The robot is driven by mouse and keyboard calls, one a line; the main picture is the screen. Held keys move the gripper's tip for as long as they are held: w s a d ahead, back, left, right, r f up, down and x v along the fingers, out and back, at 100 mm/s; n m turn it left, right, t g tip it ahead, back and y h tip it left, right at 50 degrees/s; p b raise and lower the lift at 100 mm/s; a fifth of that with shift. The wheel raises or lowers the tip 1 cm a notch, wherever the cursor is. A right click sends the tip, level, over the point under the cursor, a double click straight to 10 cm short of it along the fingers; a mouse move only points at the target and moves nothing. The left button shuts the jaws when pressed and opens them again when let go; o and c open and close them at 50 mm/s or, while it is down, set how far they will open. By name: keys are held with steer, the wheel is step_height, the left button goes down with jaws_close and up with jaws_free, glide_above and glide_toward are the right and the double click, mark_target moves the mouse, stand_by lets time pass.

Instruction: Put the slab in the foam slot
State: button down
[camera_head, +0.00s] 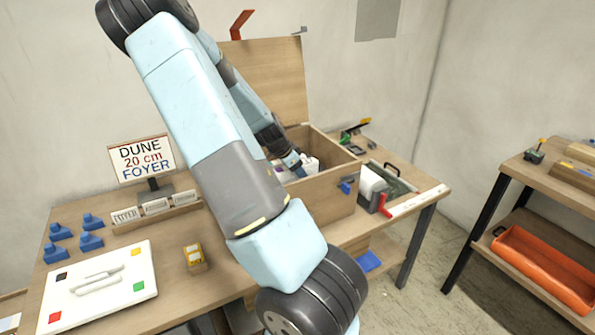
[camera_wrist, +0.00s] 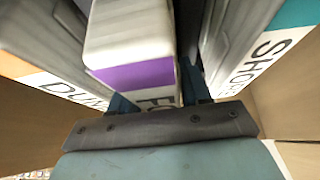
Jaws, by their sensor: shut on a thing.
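A pale slab (camera_wrist: 132,35) with a purple band and a label starting "FO" stands between the fingers of my gripper (camera_wrist: 158,100) in the wrist view. My gripper is shut on it. In the head view my gripper (camera_head: 293,163) reaches down into the open wooden crate (camera_head: 325,197), and a white piece of the slab (camera_head: 310,164) shows beside it. The foam slot cannot be made out; the crate wall and my arm hide the crate's floor. I cannot tell whether the slab is seated or held above the floor.
Grey ribbed pieces flank the slab: one labelled "DUN" (camera_wrist: 75,88) at left, one labelled "SHO" (camera_wrist: 262,58) at right, both close. A sign (camera_head: 142,158) reads "DUNE 20 cm FOYER". A white board (camera_head: 125,290) and blue pieces (camera_head: 90,242) lie at left.

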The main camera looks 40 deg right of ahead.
steer(key=shift+f, duration=0.1)
steer(key=c, duration=0.5)
jaws_free()
